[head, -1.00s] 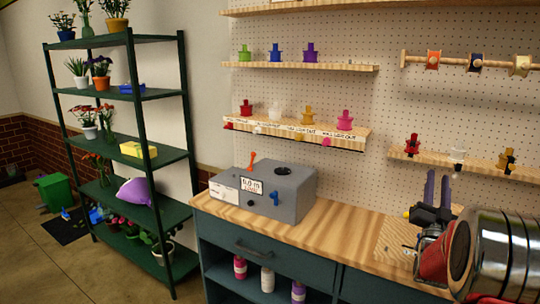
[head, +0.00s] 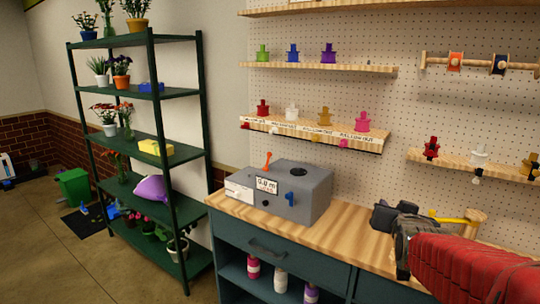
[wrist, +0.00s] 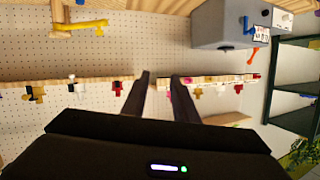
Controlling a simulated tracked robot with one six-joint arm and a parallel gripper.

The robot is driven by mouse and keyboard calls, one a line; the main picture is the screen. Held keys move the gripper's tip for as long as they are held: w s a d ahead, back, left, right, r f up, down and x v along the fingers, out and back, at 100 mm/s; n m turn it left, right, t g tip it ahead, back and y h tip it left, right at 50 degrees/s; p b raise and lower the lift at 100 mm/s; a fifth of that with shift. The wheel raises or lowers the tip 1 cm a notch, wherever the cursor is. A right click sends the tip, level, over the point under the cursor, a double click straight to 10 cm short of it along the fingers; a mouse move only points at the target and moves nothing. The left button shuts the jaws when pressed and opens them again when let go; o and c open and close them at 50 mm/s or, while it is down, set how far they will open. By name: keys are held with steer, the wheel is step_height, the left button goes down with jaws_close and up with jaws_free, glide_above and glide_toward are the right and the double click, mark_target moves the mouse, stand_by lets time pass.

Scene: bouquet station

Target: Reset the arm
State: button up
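My gripper (head: 384,214) shows at the lower right of the head view, a dark block at the end of my arm, in front of the pegboard and above the wooden bench. Its fingers are hard to make out there. In the wrist view, its two dark fingers (wrist: 163,80) stand apart with nothing held between them. They point toward the pegboard and its small shelf, which appear upside down.
A grey box machine (head: 290,190) with an orange lever stands on the wooden bench (head: 340,235). A wooden stand with a yellow hook (head: 450,220) is close to my gripper. A pegboard shelf (head: 320,135) holds coloured pegs. A green plant rack (head: 145,90) stands left.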

steer(key=s+a+f+n+g+y, duration=0.1)
steer(key=s+a+f+g, duration=0.2)
steer(key=s, duration=0.6)
steer(key=s+a+f+n+g+y, duration=0.1)
steer(key=s+a+f+n+g, duration=0.1)
steer(key=s+a+f, duration=0.2)
steer(key=s+a+f+n+g+y, duration=0.1)
steer(key=s+a+f+g, duration=0.2)
steer(key=s+a, duration=0.4)
steer(key=s, duration=0.9)
steer(key=shift+s+a+f+n+g+y, duration=0.2)
steer(key=shift+a+f+n+g+y, duration=0.1)
steer(key=shift+a+f+n+y, duration=0.1)
